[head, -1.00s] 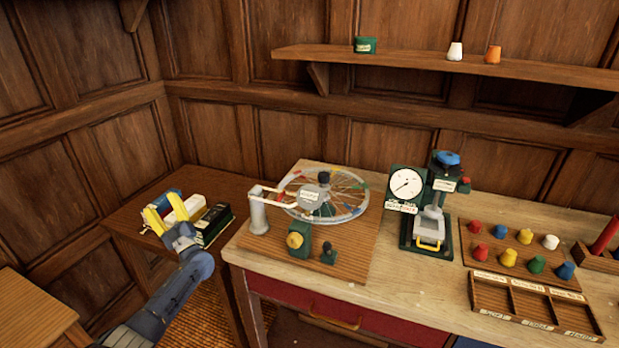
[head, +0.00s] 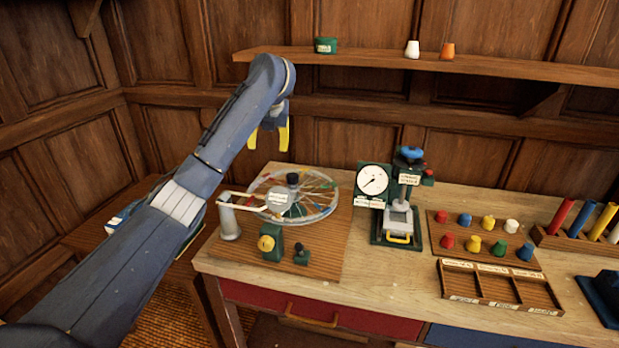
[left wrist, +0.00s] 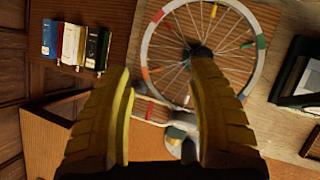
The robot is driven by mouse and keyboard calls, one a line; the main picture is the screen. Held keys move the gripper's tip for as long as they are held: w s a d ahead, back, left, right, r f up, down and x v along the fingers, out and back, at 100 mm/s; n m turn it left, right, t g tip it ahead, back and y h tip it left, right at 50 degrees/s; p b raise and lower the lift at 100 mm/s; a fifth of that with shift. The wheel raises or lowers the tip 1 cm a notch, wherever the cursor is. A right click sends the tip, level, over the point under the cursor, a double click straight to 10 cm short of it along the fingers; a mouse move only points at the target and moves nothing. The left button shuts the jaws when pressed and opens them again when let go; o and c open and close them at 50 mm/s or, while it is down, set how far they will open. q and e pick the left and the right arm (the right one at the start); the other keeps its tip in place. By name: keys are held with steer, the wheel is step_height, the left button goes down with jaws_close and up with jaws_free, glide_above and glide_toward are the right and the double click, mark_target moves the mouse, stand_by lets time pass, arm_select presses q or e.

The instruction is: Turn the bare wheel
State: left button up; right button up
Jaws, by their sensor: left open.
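The wheel (head: 318,190) is a horizontal spoked wheel with a pale rim and coloured tabs on its spokes. It sits on a wooden base board on the bench, with a dark hub (head: 292,180) at its centre. My left gripper (head: 268,139) is open and empty, with yellow fingers, in the air above the wheel's far left side. In the left wrist view the wheel (left wrist: 258,70) lies below and beyond the two fingers (left wrist: 165,85), apart from them as far as I can tell. My right gripper is not in view.
A grey post (head: 229,220) with a white arm stands left of the wheel. A yellow knob (head: 266,243) on a green block is in front. A dial gauge (head: 373,180) and press stand to the right. A shelf (head: 430,66) runs along the wall behind.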

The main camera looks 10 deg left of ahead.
mark_target(292, 175)
arm_select(q)
steer(key=s+d+r+h, duration=0.2)
steer(key=d, duration=0.5)
steer(key=shift+m+g, duration=0.3)
steer(key=x, duration=1.7)
steer(key=shift+w+f, duration=0.1)
steer(key=shift+f, duration=0.1)
jaws_close()
